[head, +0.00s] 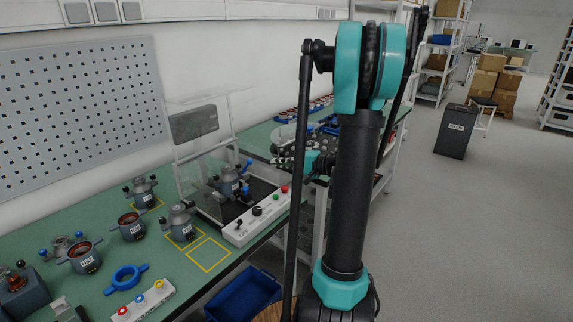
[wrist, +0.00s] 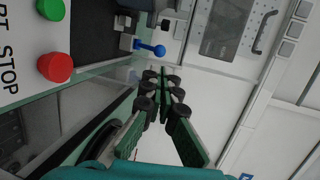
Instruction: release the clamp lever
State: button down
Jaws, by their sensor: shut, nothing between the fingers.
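A grey stator unit (head: 229,182) stands inside the clear-walled test station on the green bench. Blue-tipped levers show at its right side; the blue lever (head: 246,164) points up and right. In the wrist view, a blue ball-ended lever (wrist: 150,48) sticks out beyond my fingertips, apart from them. I cannot tell for sure which lever is the clamp lever. My gripper (wrist: 163,82) is shut and empty. In the head view my gripper (head: 279,161) is right of the station, a short way from the levers; my arm hides part of the bench behind it.
The white control panel (head: 240,232) with a red stop button (wrist: 55,67) and green button (wrist: 51,9) lies along the station's front. Several stators, a blue ring (head: 125,278) and a button box (head: 145,302) are on the bench at left. A blue bin (head: 243,292) is below the edge.

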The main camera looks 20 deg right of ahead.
aim_at(252, 162)
jog(key=x, duration=0.8)
jog(key=shift+a+f, duration=0.1)
